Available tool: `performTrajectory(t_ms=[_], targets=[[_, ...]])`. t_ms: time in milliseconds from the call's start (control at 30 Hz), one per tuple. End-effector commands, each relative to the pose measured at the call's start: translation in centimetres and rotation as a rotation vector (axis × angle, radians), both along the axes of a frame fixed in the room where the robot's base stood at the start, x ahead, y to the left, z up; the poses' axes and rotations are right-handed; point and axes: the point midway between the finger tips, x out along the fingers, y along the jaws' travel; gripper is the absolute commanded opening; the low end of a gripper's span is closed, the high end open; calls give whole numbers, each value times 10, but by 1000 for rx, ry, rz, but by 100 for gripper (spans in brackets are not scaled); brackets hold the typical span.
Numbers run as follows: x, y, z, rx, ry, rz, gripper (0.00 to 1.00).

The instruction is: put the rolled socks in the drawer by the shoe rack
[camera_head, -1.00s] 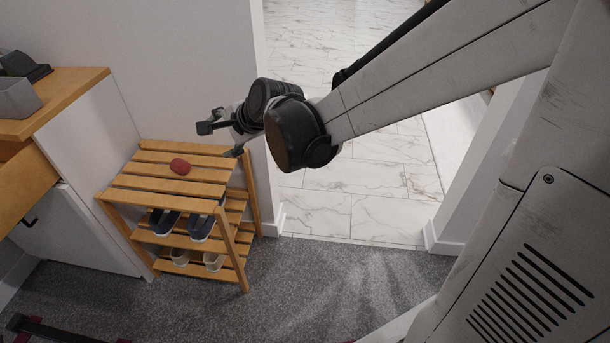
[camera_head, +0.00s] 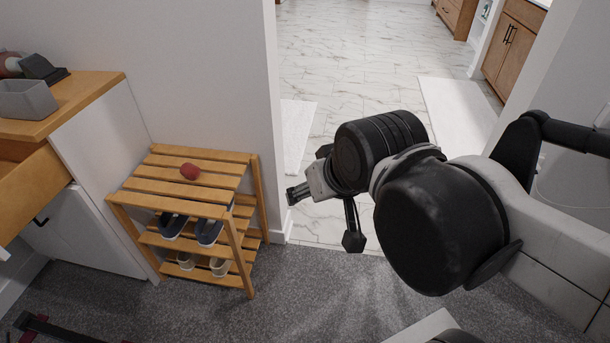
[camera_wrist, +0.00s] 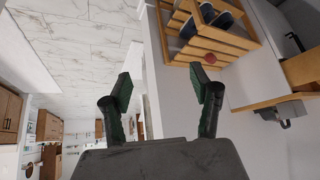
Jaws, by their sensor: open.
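The rolled socks look like a small dark red bundle (camera_head: 190,171) on the top slats of the wooden shoe rack (camera_head: 160,200). They also show in the wrist view (camera_wrist: 210,58), on the rack at the upper right. The drawer (camera_head: 30,190) left of the rack is pulled open under the wooden counter; its inside is mostly hidden. My gripper (camera_head: 322,218) is open and empty, in the air to the right of the rack near the doorway. In the wrist view its two fingers (camera_wrist: 162,95) stand apart with nothing between them.
A grey bin (camera_head: 27,100) and a dark object (camera_head: 42,68) stand on the counter (camera_head: 85,95). Dark shoes (camera_head: 190,229) and pale shoes (camera_head: 203,264) fill the lower shelves. A wall edge (camera_head: 275,130) borders the doorway. Carpet before the rack is clear.

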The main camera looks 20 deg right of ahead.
Motion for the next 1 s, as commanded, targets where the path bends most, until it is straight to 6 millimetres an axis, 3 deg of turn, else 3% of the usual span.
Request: performTrajectory(t_ms=[33, 167, 633, 767, 1000], targets=[[-4, -2, -1, -17, 3, 14, 61], [-8, -3, -2, -37, 6, 29, 76], [-3, -2, 3, -29, 10, 22, 76], [15, 1, 20, -6, 29, 0, 76], [71, 14, 59, 63, 95, -80, 76]])
